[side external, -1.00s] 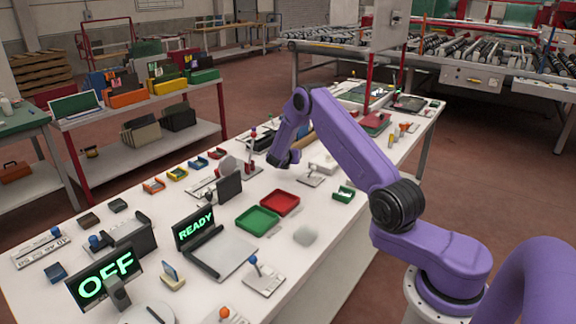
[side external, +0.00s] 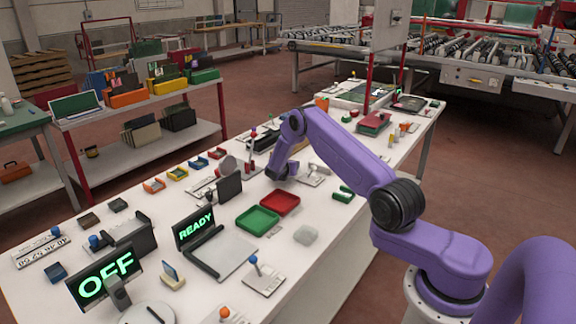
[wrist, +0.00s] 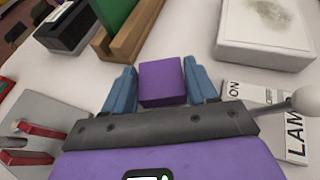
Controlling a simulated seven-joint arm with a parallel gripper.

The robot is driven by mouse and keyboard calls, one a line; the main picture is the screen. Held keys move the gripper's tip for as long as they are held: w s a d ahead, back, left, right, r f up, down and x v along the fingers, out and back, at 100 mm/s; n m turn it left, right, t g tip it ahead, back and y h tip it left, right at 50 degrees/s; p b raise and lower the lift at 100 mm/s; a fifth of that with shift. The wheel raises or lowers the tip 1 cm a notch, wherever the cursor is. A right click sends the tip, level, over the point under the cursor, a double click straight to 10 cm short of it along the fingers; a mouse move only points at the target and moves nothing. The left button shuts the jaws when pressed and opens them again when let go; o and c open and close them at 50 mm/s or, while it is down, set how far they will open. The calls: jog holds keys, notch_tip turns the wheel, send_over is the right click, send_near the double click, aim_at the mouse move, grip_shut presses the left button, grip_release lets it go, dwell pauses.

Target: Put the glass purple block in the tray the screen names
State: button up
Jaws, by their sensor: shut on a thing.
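The purple block (wrist: 161,82) sits between the two blue fingers of my gripper (wrist: 162,88) in the wrist view, and the gripper is shut on it. In the side view my gripper (side external: 280,173) is low over the table, behind the red tray (side external: 281,204), and the block cannot be made out there. The green tray (side external: 257,220) stands beside the red one, nearer the camera; both look empty. One screen (side external: 194,226) reads READY in green. Another screen (side external: 104,279) nearer the front reads OFF. Neither shows a tray name.
A plate with a blue-knobbed lever (side external: 264,277) stands in front of the green tray. A pale translucent block (side external: 306,235) lies right of the trays. In the wrist view a wooden holder (wrist: 130,30) and a white box (wrist: 265,35) stand just beyond my fingers.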

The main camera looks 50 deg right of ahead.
jog(key=o, duration=1.1)
jog(key=shift+f, duration=0.1)
jog(key=shift+o, duration=0.2)
jog(key=shift+r, duration=0.2)
jog(key=v, duration=1.2)
jog(key=shift+w+r, duration=0.1)
jog(key=shift+w, duration=0.05)
jog(key=s+a+r+m+g+y, duration=0.1)
jog(key=s+a+r+m+y, duration=0.15)
jog(key=s+a+r, duration=0.45)
jog(key=s+a+r+m+g+y, duration=0.1)
jog(key=s+a+r+m+y, duration=0.2)
jog(key=a, duration=0.8)
jog(key=s+a+r+m+g+y, duration=0.1)
jog(key=s+a+y, duration=0.1)
jog(key=s, duration=0.8)
jog(key=s+a+r+m+g+y, duration=0.1)
jog(key=s+a+m+y, duration=0.1)
jog(key=s, duration=0.8)
jog(key=s+a+r+m+g+y, duration=0.1)
jog(key=s+a+y, duration=0.2)
jog(key=s+a, duration=0.3)
jog(key=s, duration=0.5)
jog(key=shift+r, duration=0.15)
